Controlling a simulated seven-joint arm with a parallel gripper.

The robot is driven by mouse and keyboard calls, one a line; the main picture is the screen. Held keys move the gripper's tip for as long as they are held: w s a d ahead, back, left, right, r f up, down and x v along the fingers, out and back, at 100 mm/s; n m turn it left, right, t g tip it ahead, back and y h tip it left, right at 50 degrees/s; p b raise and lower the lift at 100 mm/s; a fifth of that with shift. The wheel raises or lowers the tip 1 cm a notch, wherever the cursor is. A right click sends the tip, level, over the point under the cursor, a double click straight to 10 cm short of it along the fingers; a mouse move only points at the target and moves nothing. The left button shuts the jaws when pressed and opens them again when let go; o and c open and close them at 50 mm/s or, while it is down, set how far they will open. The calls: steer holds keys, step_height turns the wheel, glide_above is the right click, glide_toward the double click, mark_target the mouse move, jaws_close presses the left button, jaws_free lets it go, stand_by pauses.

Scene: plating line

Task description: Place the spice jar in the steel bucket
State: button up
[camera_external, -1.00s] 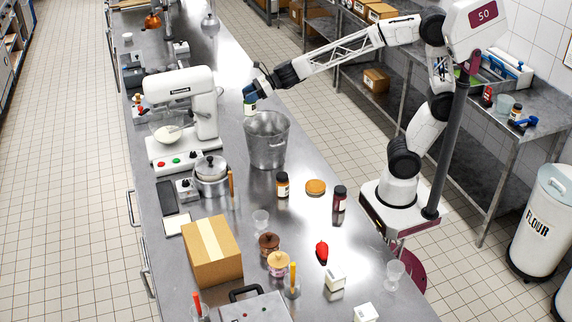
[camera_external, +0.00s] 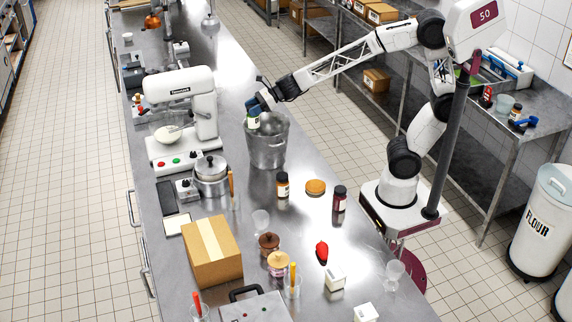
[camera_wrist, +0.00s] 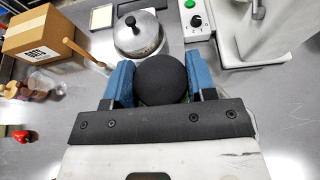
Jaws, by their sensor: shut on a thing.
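The steel bucket (camera_external: 267,148) stands upright on the steel counter beside the mixer. My gripper (camera_external: 254,107) is at the bucket's mouth, over its left rim in the external view. It is shut on a jar (camera_external: 254,121) with a pale, partly green label, whose lower part is at or just inside the rim; I cannot tell its exact depth. In the wrist view the jar's round black lid (camera_wrist: 161,79) sits between the two blue fingers of my gripper (camera_wrist: 161,82).
A white stand mixer (camera_external: 185,115) is close left of the bucket. A lidded pot (camera_external: 210,176) stands in front of it. A cardboard box (camera_external: 212,252) is at the front left.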

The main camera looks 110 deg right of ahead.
mark_target(254, 127)
steer(key=shift+f, duration=2.95)
steer(key=shift+f, duration=2.05)
steer(key=o, duration=1.3)
steer(key=shift+o, duration=0.2)
steer(key=shift+s, duration=0.1)
steer(key=v, duration=1.1)
steer(key=shift+s+r, duration=0.25)
steer(key=shift+s, duration=0.1)
